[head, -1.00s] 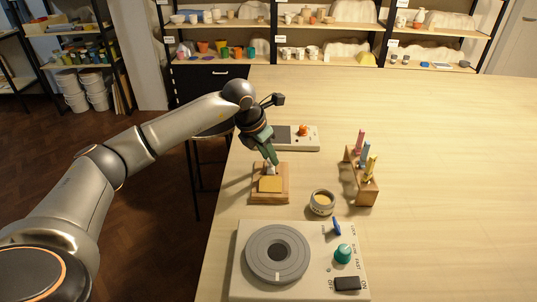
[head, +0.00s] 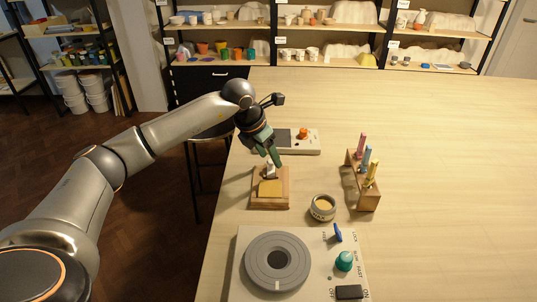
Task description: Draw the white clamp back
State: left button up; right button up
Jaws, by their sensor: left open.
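The white clamp (head: 270,171) stands at the back of a small wooden block (head: 256,202), behind a yellow pad (head: 270,188). My left gripper (head: 275,162) has green fingers and points down just behind and to the right of the clamp. It is open. I cannot tell whether a finger touches the clamp, as the fingers overlap it closely in the picture. My right gripper is not in view.
A small jar (head: 323,207) stands right of the block, and a wooden rack (head: 367,198) with coloured sticks stands beyond it. A turntable unit (head: 246,236) is in front. A device with an orange knob (head: 303,134) lies behind. The table's right side is clear.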

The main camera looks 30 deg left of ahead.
pick_arm(q)
jog(key=v, duration=1.2)
jog(key=shift+s+r+b, duration=0.15)
jog(key=shift+b, duration=0.25)
